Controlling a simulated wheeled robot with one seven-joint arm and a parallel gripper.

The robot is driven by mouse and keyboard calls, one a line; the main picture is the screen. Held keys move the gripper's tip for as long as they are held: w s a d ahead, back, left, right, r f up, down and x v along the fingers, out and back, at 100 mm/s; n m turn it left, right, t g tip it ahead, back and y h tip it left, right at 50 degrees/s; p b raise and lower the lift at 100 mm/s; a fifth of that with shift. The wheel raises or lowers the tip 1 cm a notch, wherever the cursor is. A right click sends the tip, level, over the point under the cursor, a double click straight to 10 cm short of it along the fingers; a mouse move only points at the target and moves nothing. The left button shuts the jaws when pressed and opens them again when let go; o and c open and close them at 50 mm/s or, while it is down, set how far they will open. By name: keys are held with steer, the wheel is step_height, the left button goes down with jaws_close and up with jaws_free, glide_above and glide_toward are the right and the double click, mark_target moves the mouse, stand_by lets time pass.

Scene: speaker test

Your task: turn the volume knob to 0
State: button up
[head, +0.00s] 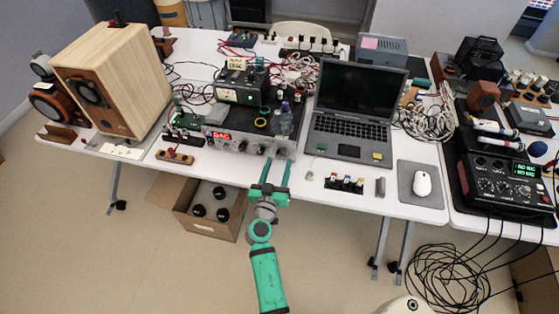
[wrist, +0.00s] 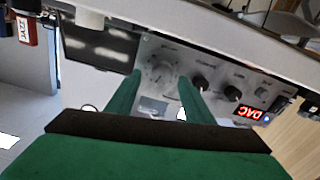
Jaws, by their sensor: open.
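The amplifier (head: 232,139) stands at the table's front edge, with a red display and a row of knobs. In the wrist view its front panel is upside down. A large silver knob (wrist: 160,74) is at one end of the row. It looks like the volume knob, but its label and setting are too small to read. My gripper (head: 277,163) is open in front of that end of the amplifier. In the wrist view the knob shows between the fingertips of my gripper (wrist: 160,77). I cannot tell whether they touch it.
Two smaller dark knobs (wrist: 203,83) (wrist: 232,93) sit beside the large one, near the red display (wrist: 251,113). A laptop (head: 352,127) stands to the right, a wooden speaker (head: 122,80) to the left. A cardboard box (head: 207,218) is on the floor below.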

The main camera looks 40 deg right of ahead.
mark_target(281, 155)
steer(key=shift+x, duration=1.25)
steer(key=shift+w, duration=0.1)
steer(key=shift+c, duration=0.3)
steer(key=c, duration=1)
